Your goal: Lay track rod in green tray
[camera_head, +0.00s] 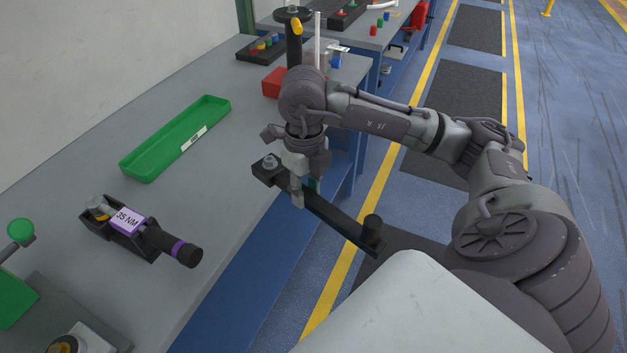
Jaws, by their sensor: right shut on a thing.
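The green tray (150,173) lies on the grey bench to the left of my right gripper. It is long and shallow, has a white label on its near side and looks empty. My right gripper (301,190) points down and is shut on a dark bar, which I take as the track rod (335,219). The rod has a bolt-like stud at its far left end and a black cylinder at its near right end. It slants across the bench's edge, with the near end out over the floor. My left gripper is not in view.
A torque wrench (130,220) marked 35 NM lies in a black holder in front of the tray. A red box (277,82) and a dark stand with a yellow part (294,42) are behind. The bench (215,190) is clear between tray and rod.

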